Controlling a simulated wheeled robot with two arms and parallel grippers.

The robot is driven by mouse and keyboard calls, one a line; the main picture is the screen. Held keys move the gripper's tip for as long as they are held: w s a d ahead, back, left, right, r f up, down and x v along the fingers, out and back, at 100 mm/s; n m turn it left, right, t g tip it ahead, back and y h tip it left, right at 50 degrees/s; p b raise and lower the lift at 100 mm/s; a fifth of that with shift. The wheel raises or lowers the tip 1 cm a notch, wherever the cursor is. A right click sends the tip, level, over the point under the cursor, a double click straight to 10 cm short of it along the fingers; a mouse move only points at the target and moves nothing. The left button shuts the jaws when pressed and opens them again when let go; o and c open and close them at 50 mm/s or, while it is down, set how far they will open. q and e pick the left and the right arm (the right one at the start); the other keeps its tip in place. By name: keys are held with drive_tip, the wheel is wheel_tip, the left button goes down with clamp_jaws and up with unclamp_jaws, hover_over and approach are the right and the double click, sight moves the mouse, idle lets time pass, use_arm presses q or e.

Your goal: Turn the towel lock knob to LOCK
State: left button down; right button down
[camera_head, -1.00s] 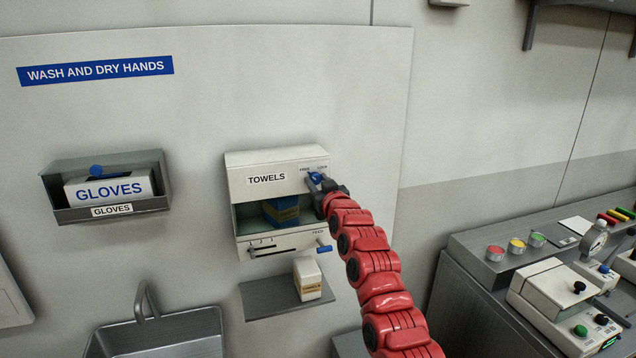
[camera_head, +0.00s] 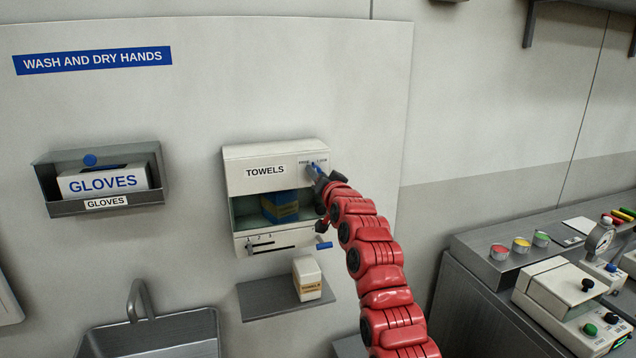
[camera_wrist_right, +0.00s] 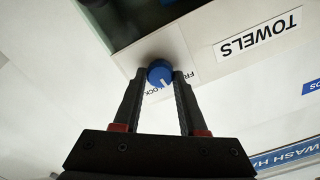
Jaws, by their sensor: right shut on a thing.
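The towel dispenser (camera_head: 240,180) is a white wall box marked TOWELS. Its blue lock knob (camera_wrist_right: 158,69) is at the upper right of the front, with small FREE and LOCK labels above it in the head view. My right gripper (camera_head: 317,172) reaches it from the lower right. In the right wrist view the two fingers of the right gripper (camera_wrist_right: 160,78) are on either side of the knob, shut on it. The knob's white mark lies between the partly hidden FREE and LOCK labels. My left gripper is not in view.
A blue lever (camera_head: 324,245) and a slotted scale (camera_head: 262,245) are low on the dispenser. A small carton (camera_head: 308,279) stands on a shelf (camera_head: 258,303) below. A glove box holder (camera_head: 60,208) is at the left, above a sink (camera_head: 160,335).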

drive_tip(key=shift+m+b, duration=3.6)
drive_tip(key=shift+m, duration=1.6)
drive_tip(key=shift+c, duration=2.3)
unclamp_jaws()
drive_tip(key=shift+f, duration=0.1)
drive_tip(key=shift+s+d, duration=0.1)
